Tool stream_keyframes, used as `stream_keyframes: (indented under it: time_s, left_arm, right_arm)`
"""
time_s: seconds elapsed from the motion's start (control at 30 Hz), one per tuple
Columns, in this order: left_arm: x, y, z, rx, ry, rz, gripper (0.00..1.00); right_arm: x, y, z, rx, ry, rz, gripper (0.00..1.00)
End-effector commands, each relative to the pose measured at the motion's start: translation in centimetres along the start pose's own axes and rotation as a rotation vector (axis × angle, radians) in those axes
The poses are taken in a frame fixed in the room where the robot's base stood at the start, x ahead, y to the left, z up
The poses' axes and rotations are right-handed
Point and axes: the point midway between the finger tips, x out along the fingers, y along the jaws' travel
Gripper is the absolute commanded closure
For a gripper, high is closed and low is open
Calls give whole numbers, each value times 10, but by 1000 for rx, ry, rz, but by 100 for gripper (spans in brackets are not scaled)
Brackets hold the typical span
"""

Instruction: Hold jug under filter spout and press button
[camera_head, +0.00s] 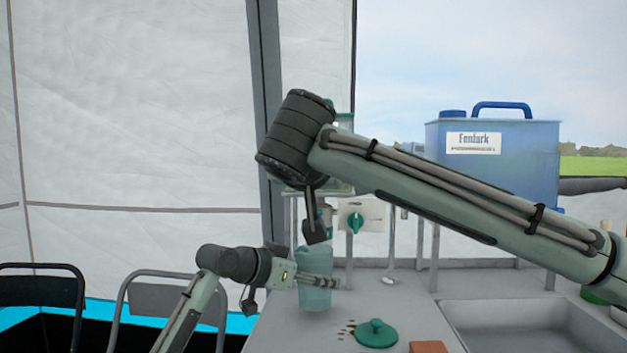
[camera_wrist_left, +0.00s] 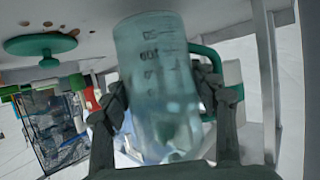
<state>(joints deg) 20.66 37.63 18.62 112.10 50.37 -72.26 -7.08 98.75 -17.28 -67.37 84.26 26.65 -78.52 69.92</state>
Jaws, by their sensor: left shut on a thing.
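A translucent blue-green jug (camera_head: 314,297) with dark measuring marks stands upright over the counter, below my right wrist. It also shows in the left wrist view (camera_wrist_left: 160,85), with its green handle (camera_wrist_left: 208,57) beside it. My left gripper (camera_head: 320,281) is shut on the jug, with one finger on each side (camera_wrist_left: 160,97). My right gripper (camera_head: 316,228) hangs pointing down just above the jug; its finger opening is not clear. The filter is mostly hidden behind my right arm; only green and clear parts (camera_head: 345,122) show. I cannot make out the spout or button.
A green lid (camera_head: 376,333) lies on the counter (camera_head: 405,300) near brown spots and a reddish-brown block (camera_head: 428,347). A white panel with a green knob (camera_head: 356,222) is behind. A blue water container (camera_head: 500,155) stands behind my right arm, and a sink (camera_head: 515,325) is at right.

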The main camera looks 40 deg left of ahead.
Motion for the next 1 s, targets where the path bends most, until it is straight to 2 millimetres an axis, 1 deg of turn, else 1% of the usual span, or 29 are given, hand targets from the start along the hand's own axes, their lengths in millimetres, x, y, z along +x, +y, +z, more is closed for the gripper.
stream_keyframes:
  time_s: [0.23,0.37,1.0]
  left_arm:
    - [0,0,-1,1,3,-1,74]
    - [-2,3,-1,1,3,0,74]
    - [-16,36,5,1,2,0,74]
  right_arm:
    - [0,0,0,0,0,0,100]
    - [0,0,-2,0,0,0,100]
    - [-3,-1,-12,0,0,0,100]
